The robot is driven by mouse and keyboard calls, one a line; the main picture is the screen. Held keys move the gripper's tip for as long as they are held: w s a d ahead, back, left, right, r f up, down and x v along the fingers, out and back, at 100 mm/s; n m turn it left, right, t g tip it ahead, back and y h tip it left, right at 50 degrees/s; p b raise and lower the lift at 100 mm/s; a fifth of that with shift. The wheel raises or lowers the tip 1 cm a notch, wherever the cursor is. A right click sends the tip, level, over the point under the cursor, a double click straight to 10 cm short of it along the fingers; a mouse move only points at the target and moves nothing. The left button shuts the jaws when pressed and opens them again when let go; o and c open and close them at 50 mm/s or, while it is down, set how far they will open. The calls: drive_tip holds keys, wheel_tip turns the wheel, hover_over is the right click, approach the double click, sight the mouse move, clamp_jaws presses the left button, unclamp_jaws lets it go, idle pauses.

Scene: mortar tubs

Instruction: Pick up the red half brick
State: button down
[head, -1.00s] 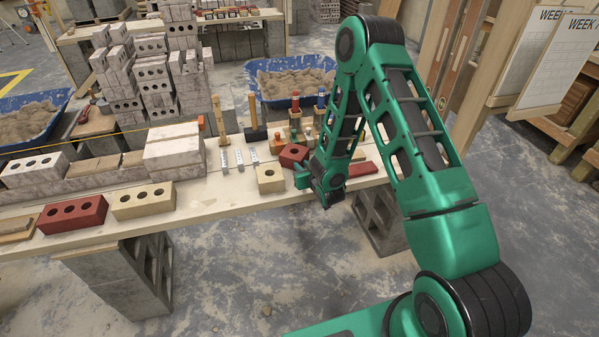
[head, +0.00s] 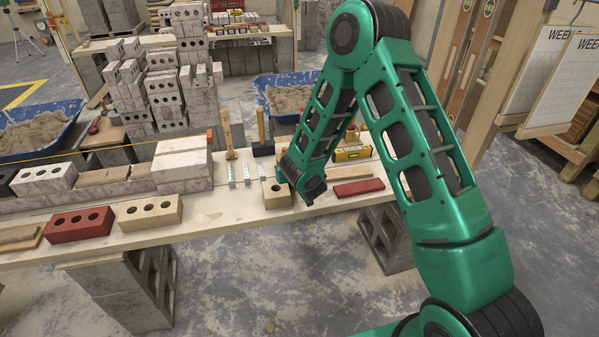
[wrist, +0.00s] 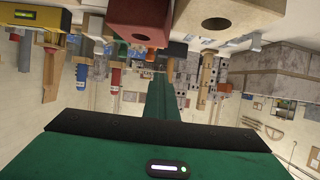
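The red half brick (wrist: 142,22) shows at the top of the wrist view, where the scene appears upside down. In the head view it is hidden behind my arm. A tan half brick (head: 277,194) sits at the front of the bench, and it also shows beside the red one in the wrist view (wrist: 190,20). My gripper (head: 283,178) is low over the bench, close by the tan half brick.
Metal strips (head: 239,174) and upright hammers (head: 262,135) stand left and behind. A red brick (head: 78,223) and a tan brick (head: 148,213) lie further left.

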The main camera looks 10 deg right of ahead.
drive_tip(key=shift+w+a+r, duration=0.1)
drive_tip(key=shift+a+r, duration=0.25)
drive_tip(key=shift+a, duration=0.35)
drive_tip(key=shift+w+a+r, duration=0.1)
drive_tip(key=shift+a+r, duration=0.3)
drive_tip(key=shift+a, duration=0.3)
drive_tip(key=shift+w+a+r, duration=0.1)
drive_tip(key=shift+a+r, duration=0.25)
drive_tip(key=shift+a, duration=0.35)
drive_tip(key=c, duration=2.5)
unclamp_jaws()
drive_tip(key=shift+c, duration=0.2)
drive_tip(key=o, duration=2)
